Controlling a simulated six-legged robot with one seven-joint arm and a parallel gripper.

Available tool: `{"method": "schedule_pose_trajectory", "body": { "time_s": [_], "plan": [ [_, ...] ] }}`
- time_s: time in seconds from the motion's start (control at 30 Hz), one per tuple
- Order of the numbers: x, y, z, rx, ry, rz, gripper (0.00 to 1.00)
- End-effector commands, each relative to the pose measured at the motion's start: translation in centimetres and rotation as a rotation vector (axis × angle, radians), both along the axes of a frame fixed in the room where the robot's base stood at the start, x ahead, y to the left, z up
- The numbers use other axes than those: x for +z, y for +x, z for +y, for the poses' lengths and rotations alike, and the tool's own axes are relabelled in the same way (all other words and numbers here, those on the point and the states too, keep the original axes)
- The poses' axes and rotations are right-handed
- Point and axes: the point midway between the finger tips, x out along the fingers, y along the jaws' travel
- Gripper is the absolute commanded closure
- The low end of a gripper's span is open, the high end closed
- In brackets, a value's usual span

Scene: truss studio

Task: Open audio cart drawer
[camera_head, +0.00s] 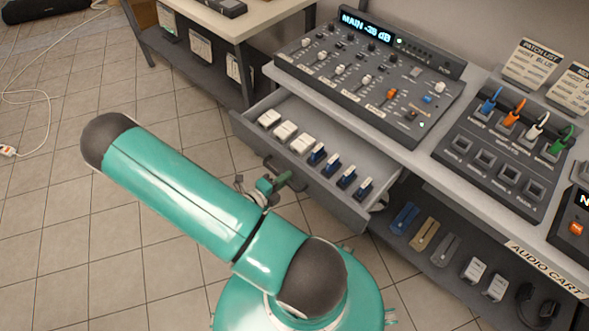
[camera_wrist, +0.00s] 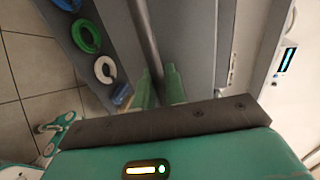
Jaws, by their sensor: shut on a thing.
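The audio cart drawer (camera_head: 243,125) stands pulled out from under the cart top (camera_head: 385,138), its inside open to view. Several white and dark blue small items sit in a row in it. Its bar handle (camera_head: 268,162) is on the front panel, partly hidden by my gripper (camera_head: 277,184). In the wrist view, the green fingers of my gripper (camera_wrist: 159,78) are shut on the handle bar (camera_wrist: 147,38), which runs between them.
A mixer (camera_head: 365,75) and a patch panel (camera_head: 505,150) stand on the cart. A lower shelf (camera_head: 400,243) holds tools and headphones. A side table (camera_head: 262,14) is behind the drawer.

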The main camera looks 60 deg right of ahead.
Motion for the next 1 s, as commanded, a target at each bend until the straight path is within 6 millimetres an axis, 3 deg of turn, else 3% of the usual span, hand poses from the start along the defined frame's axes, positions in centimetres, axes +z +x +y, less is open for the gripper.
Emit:
{"method": "schedule_pose_trajectory", "body": {
  "time_s": [0.2,0.53,0.57,0.6,1.0],
  "plan": [
    [0.1,0.3,1.1,0.002,-0.003,-0.002,1.00],
    [0.1,0.3,1.2,0.002,-0.003,-0.002,1.00],
    [0.1,0.3,1.2,0.002,-0.003,-0.002,0.86],
    [0.1,0.3,1.2,0.002,-0.003,-0.002,0.83],
    [0.2,0.5,2.2,0.002,0.000,-0.001,0.83]
  ]
}}
